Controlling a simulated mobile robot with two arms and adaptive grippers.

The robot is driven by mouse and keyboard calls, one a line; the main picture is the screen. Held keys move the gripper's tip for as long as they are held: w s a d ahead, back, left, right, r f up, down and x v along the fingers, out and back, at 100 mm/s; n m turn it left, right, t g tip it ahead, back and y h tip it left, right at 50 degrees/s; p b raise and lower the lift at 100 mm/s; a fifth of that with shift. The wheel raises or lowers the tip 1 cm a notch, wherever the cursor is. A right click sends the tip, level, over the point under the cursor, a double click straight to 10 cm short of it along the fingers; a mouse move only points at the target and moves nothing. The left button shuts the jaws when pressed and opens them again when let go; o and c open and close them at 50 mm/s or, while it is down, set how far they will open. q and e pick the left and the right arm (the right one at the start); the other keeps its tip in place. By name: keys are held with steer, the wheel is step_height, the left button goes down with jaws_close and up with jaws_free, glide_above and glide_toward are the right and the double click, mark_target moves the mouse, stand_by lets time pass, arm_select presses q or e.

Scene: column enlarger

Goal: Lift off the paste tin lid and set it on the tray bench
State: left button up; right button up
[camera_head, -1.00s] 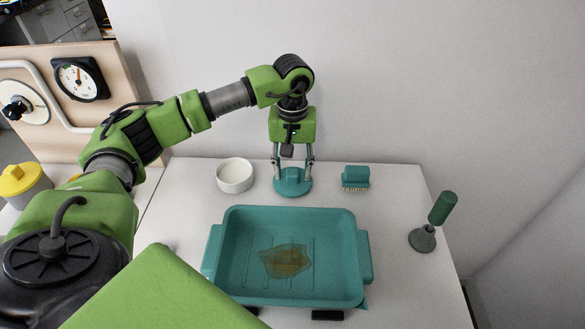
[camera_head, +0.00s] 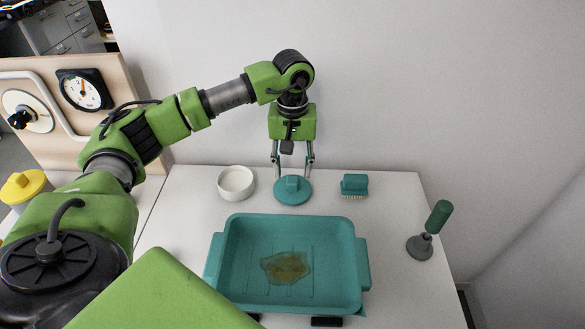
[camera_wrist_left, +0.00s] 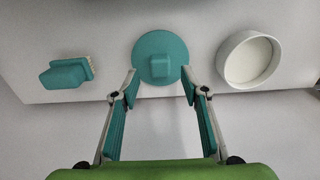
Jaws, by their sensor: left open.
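The paste tin lid, a round teal disc with a knob (camera_head: 293,187), lies flat on the white tray bench (camera_head: 190,212) behind the tray. It also shows in the left wrist view (camera_wrist_left: 160,45). A white round tin (camera_head: 236,181), open at the top with pale contents, stands just left of the lid; in the left wrist view it is at the right (camera_wrist_left: 250,60). My left gripper (camera_head: 296,170) is open and empty, just behind and above the lid. Its fingertips (camera_wrist_left: 160,82) are spread to either side of the knob, apart from it. My right gripper is not in view.
A teal tray (camera_head: 215,250) with a brownish sheet (camera_head: 286,268) fills the bench front. A teal brush (camera_head: 354,185) lies right of the lid. A green-handled tool (camera_head: 438,216) stands at the right. A yellow-lidded container (camera_head: 24,186) is at far left. The wall is close behind.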

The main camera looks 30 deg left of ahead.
arm_select(q)
steer(key=shift+r+p, duration=1.25)
steer(key=shift+r, duration=1.05)
steer(key=shift+r, duration=0.1)
step_height(320, 180, up, 12)
